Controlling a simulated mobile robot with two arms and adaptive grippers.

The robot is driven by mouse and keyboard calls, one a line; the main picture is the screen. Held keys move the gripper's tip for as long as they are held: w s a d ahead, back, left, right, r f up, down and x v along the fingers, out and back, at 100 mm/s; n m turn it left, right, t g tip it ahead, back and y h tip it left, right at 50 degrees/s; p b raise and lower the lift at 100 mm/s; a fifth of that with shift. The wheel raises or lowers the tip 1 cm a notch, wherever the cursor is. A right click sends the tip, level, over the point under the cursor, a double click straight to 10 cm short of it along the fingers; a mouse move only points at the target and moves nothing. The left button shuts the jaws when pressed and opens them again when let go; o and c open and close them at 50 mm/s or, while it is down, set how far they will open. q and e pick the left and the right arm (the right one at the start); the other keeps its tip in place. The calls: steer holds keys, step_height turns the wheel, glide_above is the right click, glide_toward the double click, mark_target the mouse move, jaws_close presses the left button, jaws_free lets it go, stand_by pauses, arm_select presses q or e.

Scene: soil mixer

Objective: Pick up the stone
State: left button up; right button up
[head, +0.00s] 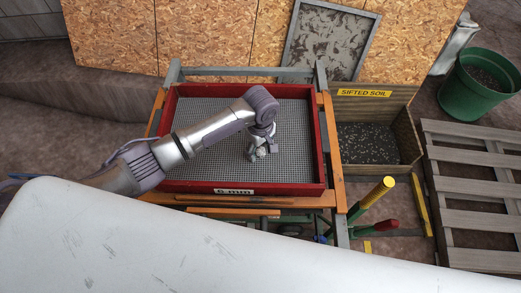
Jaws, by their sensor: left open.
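A small pale grey stone (261,152) lies on the mesh of the red-framed sieve (319,150), which is marked "6 mm". My left gripper (257,152) is right at the stone, pointing down with its fingers open around or beside it. Part of the stone is hidden by the fingers, and I cannot tell whether they touch it. My left arm reaches in from the left across the sieve. My right gripper is not in view.
The sieve sits on an orange-railed stand (338,170). Right of it is a wooden "SIFTED SOIL" box (407,130). A green bucket (478,85) and a slatted pallet (475,187) are farther right. Tools with yellow (379,191) and red handles stand in front. Boards lean behind.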

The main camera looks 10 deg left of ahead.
arm_select(q)
steer(key=c, duration=1.2)
steer(key=shift+o, duration=0.2)
steer(key=shift+r, duration=0.15)
